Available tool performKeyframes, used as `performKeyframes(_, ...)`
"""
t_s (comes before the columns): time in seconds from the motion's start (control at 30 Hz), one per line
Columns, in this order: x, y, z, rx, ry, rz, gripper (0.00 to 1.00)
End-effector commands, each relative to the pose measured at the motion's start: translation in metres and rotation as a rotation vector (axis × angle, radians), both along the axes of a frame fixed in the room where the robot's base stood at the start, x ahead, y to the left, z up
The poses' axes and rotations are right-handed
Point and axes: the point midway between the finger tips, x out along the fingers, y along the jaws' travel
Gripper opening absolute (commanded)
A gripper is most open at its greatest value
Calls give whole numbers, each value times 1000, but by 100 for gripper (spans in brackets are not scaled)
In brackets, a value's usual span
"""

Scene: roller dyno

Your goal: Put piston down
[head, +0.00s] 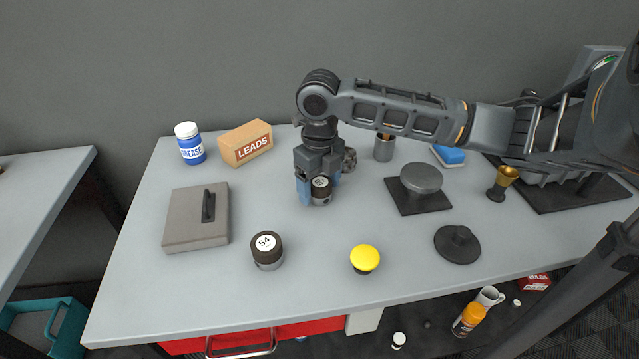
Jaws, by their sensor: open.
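My gripper (318,188) points down over the middle of the table (205,310), its blue fingers open. A small dark cylinder with a white label on top, apparently the piston (322,191), stands upright between or just in front of the fingers. It appears to rest on the tabletop; its lower part is partly hidden, and I cannot tell whether a finger touches it. A similar dark-topped cylinder marked 54 (267,251) stands upright nearer the front edge, apart from my gripper.
A grey lidded box (190,225), a grease jar (190,144) and a LEADS box (246,144) stand left. A yellow button (365,259), a black disc (457,244), a grey pedestal (421,180) and a brass-topped piece (503,182) are right. Clear table lies front left.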

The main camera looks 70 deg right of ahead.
Motion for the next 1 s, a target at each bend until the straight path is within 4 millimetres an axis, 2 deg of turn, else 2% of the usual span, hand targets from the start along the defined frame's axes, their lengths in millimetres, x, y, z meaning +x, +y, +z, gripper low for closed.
performKeyframes(0.17, 0, -1, 9, -2, -1, 1, 78)
performKeyframes(0.23, 1, -1, 19, -2, -2, 2, 78)
performKeyframes(0.5, 0, 0, 75, -4, -1, 3, 78)
performKeyframes(0.7, 0, 0, 108, -2, -1, 2, 78)
performKeyframes(0.83, 0, 0, 119, 0, 0, 0, 78)
performKeyframes(1.0, 0, 0, 124, 0, 0, 0, 78)
